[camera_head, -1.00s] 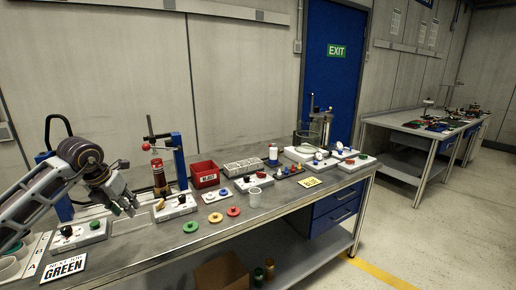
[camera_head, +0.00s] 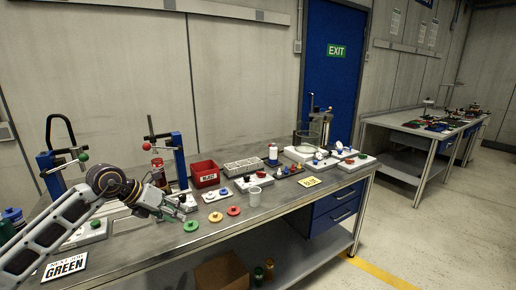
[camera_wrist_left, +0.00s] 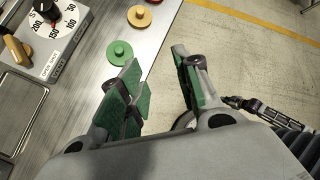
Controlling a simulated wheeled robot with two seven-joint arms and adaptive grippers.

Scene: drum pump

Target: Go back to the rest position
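My left gripper (camera_head: 174,210) is over the front part of the workbench (camera_head: 130,258), just left of a green disc (camera_head: 190,226). In the left wrist view the left gripper (camera_wrist_left: 165,85) has its green-padded fingers apart with nothing between them. The green disc (camera_wrist_left: 119,53) lies on the bench beyond the left finger, apart from it.
A dial unit (camera_wrist_left: 45,30) stands close to the left gripper.

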